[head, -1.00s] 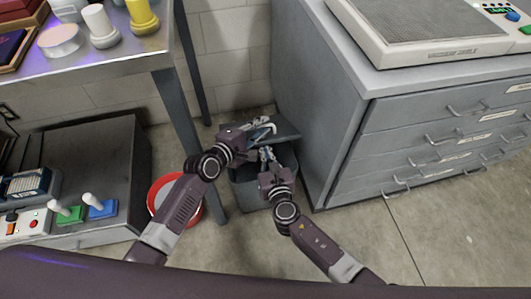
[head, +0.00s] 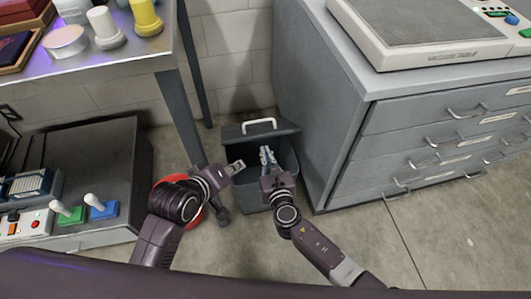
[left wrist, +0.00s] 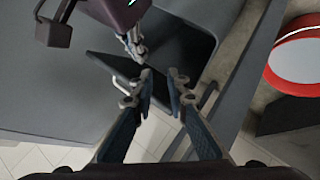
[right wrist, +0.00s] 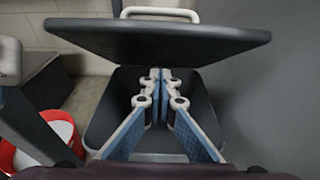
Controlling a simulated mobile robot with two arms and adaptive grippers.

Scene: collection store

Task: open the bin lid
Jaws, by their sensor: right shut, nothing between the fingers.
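The dark grey bin (head: 290,172) stands on the floor between the table leg and the drawer cabinet. Its lid (head: 236,131) is raised at the back, with a pale handle (head: 260,126) at its edge. In the right wrist view the lid (right wrist: 160,42) stands tilted above the open bin mouth (right wrist: 103,110). My right gripper (head: 267,150) is shut and empty, its fingers over the bin mouth and below the lid; it also shows in that view (right wrist: 160,76). My left gripper (head: 238,166) is open and empty, left of the bin and apart from the handle (left wrist: 208,97).
The grey drawer cabinet (head: 330,140) stands close on the bin's right. A table leg (head: 182,115) and a red-rimmed round container (left wrist: 300,55) are at the left. A control console (head: 90,165) stands further left. Floor (head: 440,235) is clear at the front right.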

